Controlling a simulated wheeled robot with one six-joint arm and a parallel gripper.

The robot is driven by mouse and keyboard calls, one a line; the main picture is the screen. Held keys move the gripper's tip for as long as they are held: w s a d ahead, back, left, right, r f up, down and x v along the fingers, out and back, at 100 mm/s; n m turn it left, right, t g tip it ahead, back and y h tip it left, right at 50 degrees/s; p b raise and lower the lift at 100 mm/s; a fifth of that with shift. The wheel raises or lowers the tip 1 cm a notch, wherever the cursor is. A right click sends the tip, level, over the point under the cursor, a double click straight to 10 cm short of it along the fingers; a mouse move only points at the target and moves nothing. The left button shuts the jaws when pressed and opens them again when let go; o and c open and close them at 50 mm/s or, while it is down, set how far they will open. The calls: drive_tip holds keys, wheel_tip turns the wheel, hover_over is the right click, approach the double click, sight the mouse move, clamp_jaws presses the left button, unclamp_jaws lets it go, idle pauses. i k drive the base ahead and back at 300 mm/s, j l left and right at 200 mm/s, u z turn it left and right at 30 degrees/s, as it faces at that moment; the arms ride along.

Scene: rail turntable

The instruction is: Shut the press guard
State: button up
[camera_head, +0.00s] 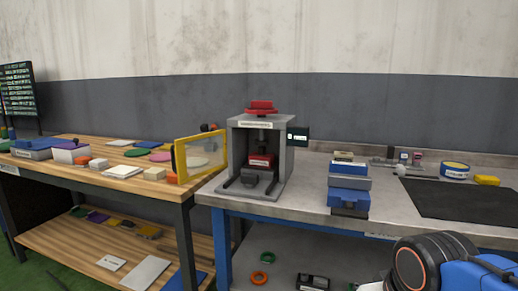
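The press (259,122) is a grey box frame with a red top handle, standing near the left end of the grey-topped bench. Inside its open front are a red block (262,160) and a dark grey piece (251,177). The press guard (180,160) is a clear panel in a yellow frame. It stands swung open at the left side of the press, reaching out over the wooden table's edge, and leaves the press front uncovered. Part of my arm shows at the bottom right, apart from the press and guard. My gripper is not visible.
A blue and grey vise-like device (349,188) stands right of the press. A dark mat (465,199), a tape roll (455,169) and a yellow block (487,180) lie farther right. The wooden table (95,179) at left holds several small items. The bench front before the press looks clear.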

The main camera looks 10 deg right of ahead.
sight(179, 146)
drive_tip(key=i+j+z, duration=0.15)
drive_tip(key=j+z, duration=0.25)
drive_tip(key=j, duration=0.15)
drive_tip(key=i+j+z, duration=0.1)
drive_tip(key=j+z, duration=0.3)
drive_tip(key=j, duration=0.2)
drive_tip(key=j+z, duration=0.4)
drive_tip(key=j, duration=0.9)
drive_tip(key=k+j+z, duration=0.1)
drive_tip(key=j, duration=1.35)
drive_tip(key=k+z, duration=0.05)
